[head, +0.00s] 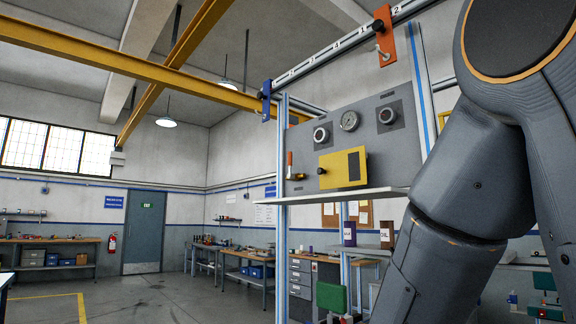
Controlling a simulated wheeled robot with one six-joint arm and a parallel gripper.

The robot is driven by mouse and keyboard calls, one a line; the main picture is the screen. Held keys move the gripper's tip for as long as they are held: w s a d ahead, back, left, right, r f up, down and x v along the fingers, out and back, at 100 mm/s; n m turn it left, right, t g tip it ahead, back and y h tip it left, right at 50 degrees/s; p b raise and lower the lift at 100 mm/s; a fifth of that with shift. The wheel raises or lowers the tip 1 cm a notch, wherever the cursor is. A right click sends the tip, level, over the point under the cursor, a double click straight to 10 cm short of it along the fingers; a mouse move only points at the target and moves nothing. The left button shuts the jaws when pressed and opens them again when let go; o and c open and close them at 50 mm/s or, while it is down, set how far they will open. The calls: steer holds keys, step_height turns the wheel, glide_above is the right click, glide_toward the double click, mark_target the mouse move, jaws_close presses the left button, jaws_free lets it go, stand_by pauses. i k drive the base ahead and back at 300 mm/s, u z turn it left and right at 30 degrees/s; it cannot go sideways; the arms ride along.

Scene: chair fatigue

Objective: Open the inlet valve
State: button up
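A grey control panel (401,158) is mounted on the aluminium frame in the middle of the head view. At its left edge is a small valve with an upright orange lever (290,158) and a dark fitting (296,177) to its right. The panel also carries a left round knob (320,135), a pressure gauge (349,121), a right round knob (387,115) and a yellow box (340,169) with a dark window. I cannot read which part is marked as the inlet valve. My arm fills the right side; my gripper is out of the picture.
A white shelf (350,194) juts out below the panel. Frame posts (282,230) stand beside the valve. An orange bracket (384,36) and a blue bracket (266,101) hang on the top rail. The floor at left (150,295) is clear.

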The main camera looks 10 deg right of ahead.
mark_target(290, 164)
steer(key=u, duration=0.55)
steer(key=k, duration=0.65)
steer(key=u, duration=0.7)
steer(key=i, duration=0.5)
steer(key=z, duration=0.6)
steer(key=i, duration=0.8)
steer(key=z, duration=0.85)
